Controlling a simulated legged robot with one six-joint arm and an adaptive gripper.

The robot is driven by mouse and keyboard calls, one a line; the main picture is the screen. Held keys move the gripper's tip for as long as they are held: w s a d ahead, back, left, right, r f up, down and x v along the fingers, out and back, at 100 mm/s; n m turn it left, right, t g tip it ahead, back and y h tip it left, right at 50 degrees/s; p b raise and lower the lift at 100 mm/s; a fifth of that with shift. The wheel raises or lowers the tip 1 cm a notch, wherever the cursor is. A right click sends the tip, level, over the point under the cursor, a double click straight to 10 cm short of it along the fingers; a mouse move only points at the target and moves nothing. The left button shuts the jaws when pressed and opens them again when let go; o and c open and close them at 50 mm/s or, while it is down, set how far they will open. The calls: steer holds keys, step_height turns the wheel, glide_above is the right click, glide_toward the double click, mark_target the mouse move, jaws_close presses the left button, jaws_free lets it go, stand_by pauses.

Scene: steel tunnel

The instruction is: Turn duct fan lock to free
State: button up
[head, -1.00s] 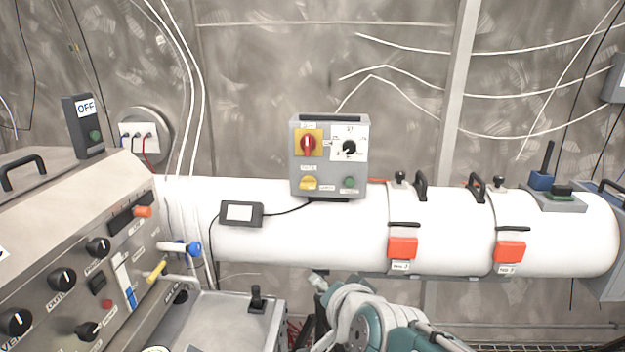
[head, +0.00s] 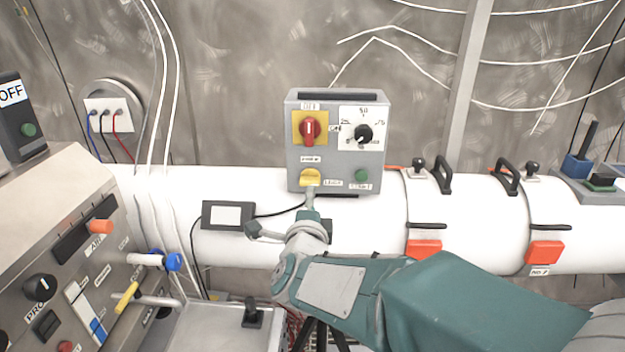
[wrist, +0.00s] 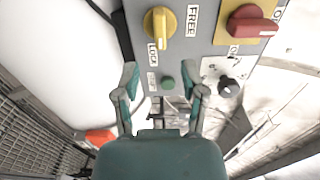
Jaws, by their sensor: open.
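The duct fan lock is a yellow knob (head: 310,178) at the lower left of the grey control box (head: 378,98). In the wrist view the yellow knob (wrist: 160,28) sits beside a FREE label (wrist: 192,20) and a LOCK label (wrist: 152,55). Its grip runs along the line pointing to LOCK. My gripper (wrist: 162,82) is open and empty, its two fingers apart. In the head view my gripper is just below and in front of the knob; one finger overlaps the knob's lower edge. I cannot tell whether they touch.
A red switch (head: 310,129) and a black dial (head: 363,133) are above the lock. A green button (head: 361,175) is to its right. The white duct (head: 460,212) runs behind, with a small display (head: 228,215) on it. A control console (head: 60,240) stands at left.

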mark_target(310, 179)
steer(key=w, duration=0.5)
steer(key=w+a, duration=0.1)
steer(key=w, duration=0.1)
steer(key=shift+w+f, duration=0.15)
steer(key=shift+w+d, duration=0.15)
steer(key=shift+w, duration=0.15)
steer(key=shift+w+d, duration=0.1)
steer(key=shift+d, duration=0.1)
steer(key=shift+a, duration=0.1)
jaws_close()
